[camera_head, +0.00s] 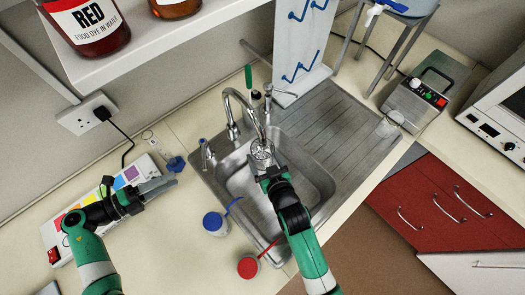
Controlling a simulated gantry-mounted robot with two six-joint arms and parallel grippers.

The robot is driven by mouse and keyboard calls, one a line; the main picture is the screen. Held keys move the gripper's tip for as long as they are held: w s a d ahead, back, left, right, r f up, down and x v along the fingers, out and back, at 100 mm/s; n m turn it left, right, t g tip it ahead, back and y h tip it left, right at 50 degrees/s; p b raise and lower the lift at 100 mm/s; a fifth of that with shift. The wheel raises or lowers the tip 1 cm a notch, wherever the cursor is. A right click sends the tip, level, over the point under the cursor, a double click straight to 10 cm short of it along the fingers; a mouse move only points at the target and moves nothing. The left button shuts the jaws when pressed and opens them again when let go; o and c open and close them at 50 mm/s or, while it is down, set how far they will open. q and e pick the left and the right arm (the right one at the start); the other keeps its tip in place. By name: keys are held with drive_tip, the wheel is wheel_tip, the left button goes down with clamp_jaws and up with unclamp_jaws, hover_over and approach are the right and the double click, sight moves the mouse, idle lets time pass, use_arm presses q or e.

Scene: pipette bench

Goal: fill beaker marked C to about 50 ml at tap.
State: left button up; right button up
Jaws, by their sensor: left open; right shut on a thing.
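My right gripper (266,170) is shut on a small clear beaker (262,152) over the sink basin (310,180). The beaker is directly under the end of the curved chrome tap (237,97). Its mark and its water level are too small to read, and I cannot tell whether water is running. My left gripper (172,182) is open and empty, above the counter to the left of the sink, near a box with coloured panels (130,175).
A blue-capped wash bottle (214,224) and a red-capped one (249,267) stand in front of the sink. A glass vessel (390,123) stands by the drainer (345,120). A shelf (150,50) with dye bottles overhangs the back left.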

idle(0.8)
drive_tip(key=s+d, duration=0.2)
drive_tip(key=s, duration=0.5)
drive_tip(key=shift+d, duration=0.25)
